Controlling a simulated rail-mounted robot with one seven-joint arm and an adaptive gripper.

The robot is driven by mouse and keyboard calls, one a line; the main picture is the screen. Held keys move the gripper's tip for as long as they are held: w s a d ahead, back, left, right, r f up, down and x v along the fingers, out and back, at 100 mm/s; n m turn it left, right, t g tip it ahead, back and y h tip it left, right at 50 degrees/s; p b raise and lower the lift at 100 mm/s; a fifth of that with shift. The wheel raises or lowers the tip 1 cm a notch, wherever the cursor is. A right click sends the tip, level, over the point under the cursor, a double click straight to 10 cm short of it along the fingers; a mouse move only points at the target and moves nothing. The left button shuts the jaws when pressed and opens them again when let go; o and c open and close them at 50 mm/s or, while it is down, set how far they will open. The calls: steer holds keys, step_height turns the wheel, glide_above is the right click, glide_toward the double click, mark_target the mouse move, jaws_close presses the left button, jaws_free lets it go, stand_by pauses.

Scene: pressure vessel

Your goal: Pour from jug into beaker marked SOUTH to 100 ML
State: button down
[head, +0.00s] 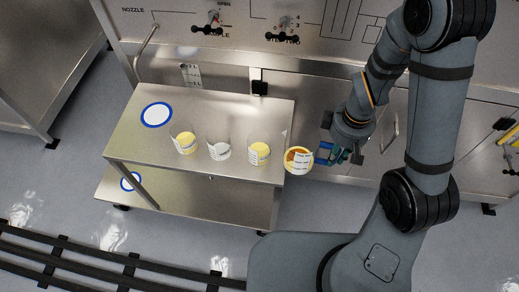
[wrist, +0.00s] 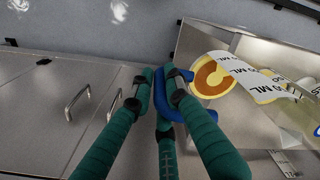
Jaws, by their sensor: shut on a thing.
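My gripper (head: 334,153) is shut on the blue handle (wrist: 176,92) of the jug; its teal fingers also show in the wrist view (wrist: 160,90). The jug (head: 299,160) has a white printed label and orange-yellow contents, and shows in the wrist view (wrist: 212,76). It is just off the cart's right edge, beside the right beaker; I cannot tell its tilt. Three clear beakers stand in a row on the cart: left (head: 185,143) and right (head: 259,153) show yellow contents, the middle one (head: 218,151) looks pale. Their names are too small to read, so I cannot tell which is SOUTH.
The steel cart (head: 225,112) has a blue-ringed white disc (head: 157,115) at its back left and another on the lower shelf (head: 130,182). A steel panel with valves (head: 283,30) stands behind. Black rails (head: 100,262) cross the floor in front.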

steer(key=shift+a, duration=0.1)
steer(key=shift+r+p, duration=1.1)
steer(key=shift+r, duration=0.35)
